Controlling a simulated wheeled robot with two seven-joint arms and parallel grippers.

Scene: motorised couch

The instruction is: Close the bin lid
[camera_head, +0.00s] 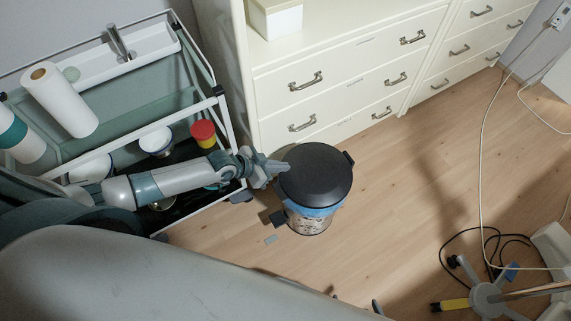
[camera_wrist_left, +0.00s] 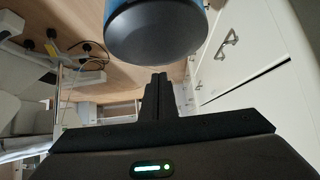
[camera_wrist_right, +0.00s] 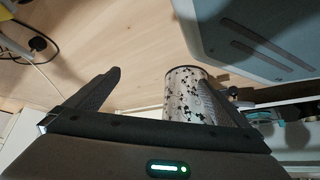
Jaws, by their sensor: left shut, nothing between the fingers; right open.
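The bin has a round dark lid (camera_head: 316,174) lying roughly level over its top, with a blue liner showing below it; I cannot tell if it is fully down. The patterned bin body (camera_head: 308,222) stands upright on the floor and also shows in the right wrist view (camera_wrist_right: 188,92). My left gripper (camera_head: 277,168) is shut and empty at the lid's left edge; I cannot tell if it touches. The left wrist view shows the lid (camera_wrist_left: 155,32) just beyond the shut fingertips (camera_wrist_left: 160,78). My right gripper (camera_wrist_right: 160,78) is open and empty, with the bin beyond its fingers.
A cream drawer cabinet (camera_head: 350,75) stands behind the bin. A white-framed trolley (camera_head: 222,125) with paper rolls and jars stands at the left, under my left arm. A stand base (camera_head: 488,298) and cables lie at the lower right. The floor right of the bin is clear.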

